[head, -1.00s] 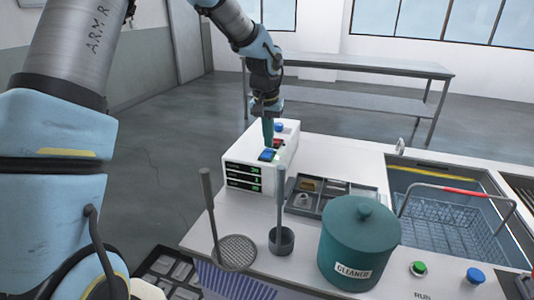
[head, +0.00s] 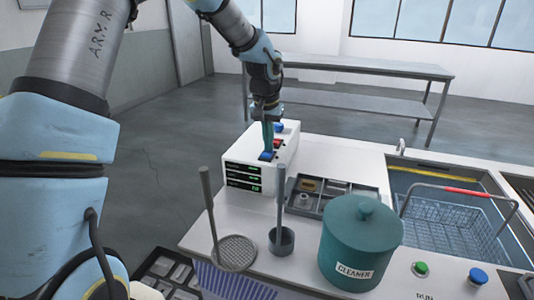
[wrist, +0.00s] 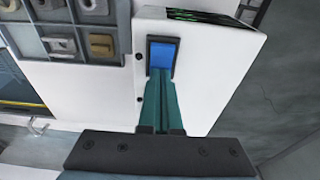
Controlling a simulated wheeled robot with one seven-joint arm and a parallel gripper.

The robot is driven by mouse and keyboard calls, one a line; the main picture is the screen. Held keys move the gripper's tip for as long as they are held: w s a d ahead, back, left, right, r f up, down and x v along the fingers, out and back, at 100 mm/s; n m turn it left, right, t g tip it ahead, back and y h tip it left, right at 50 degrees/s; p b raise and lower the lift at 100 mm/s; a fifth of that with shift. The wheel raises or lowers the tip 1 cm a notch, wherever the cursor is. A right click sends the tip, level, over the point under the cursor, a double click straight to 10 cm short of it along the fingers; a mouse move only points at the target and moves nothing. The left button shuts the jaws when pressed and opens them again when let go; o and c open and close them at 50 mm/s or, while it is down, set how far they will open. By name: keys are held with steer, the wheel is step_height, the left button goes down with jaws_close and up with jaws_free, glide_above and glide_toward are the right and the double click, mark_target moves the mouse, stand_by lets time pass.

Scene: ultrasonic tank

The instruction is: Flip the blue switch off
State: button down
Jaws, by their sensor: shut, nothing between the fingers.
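The blue switch (head: 266,156) sits in a dark frame on top of the white control box (head: 244,160), at the near end above its display. In the wrist view the blue switch (wrist: 161,55) shows at the upper middle. My gripper (head: 268,148) points down with its teal fingers shut and empty. Its tips are at the switch and hide part of it; in the wrist view my gripper (wrist: 166,80) overlaps the switch's lower edge. I cannot tell for certain whether they touch it.
A red control (head: 277,143) and another blue one (head: 279,127) sit farther back on the box. A parts tray (head: 330,194), a teal cleaner pot (head: 360,240) and a wire basket (head: 455,222) stand to the right. Two upright handles rise in front.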

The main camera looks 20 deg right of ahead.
step_height(320, 180, up, 7)
steer(key=p, duration=0.5)
stand_by(0.3)
stand_by(0.4)
steer(key=shift+a+f, duration=0.1)
steer(key=shift+a, duration=0.3)
steer(key=a+n+b, duration=0.2)
steer(key=a+n, duration=0.1)
steer(key=a, duration=1.5)
steer(key=s+a+f+n, duration=0.1)
steer(key=s+a+n, duration=0.1)
steer(key=s+a, duration=0.3)
steer(key=s+a+f+n+y+b, duration=0.1)
steer(key=s+a, duration=0.4)
steer(key=a, duration=0.7)
steer(key=shift+s+a+f+n, duration=0.4)
steer(key=shift+f+n, duration=0.1)
steer(key=shift+n, duration=0.2)
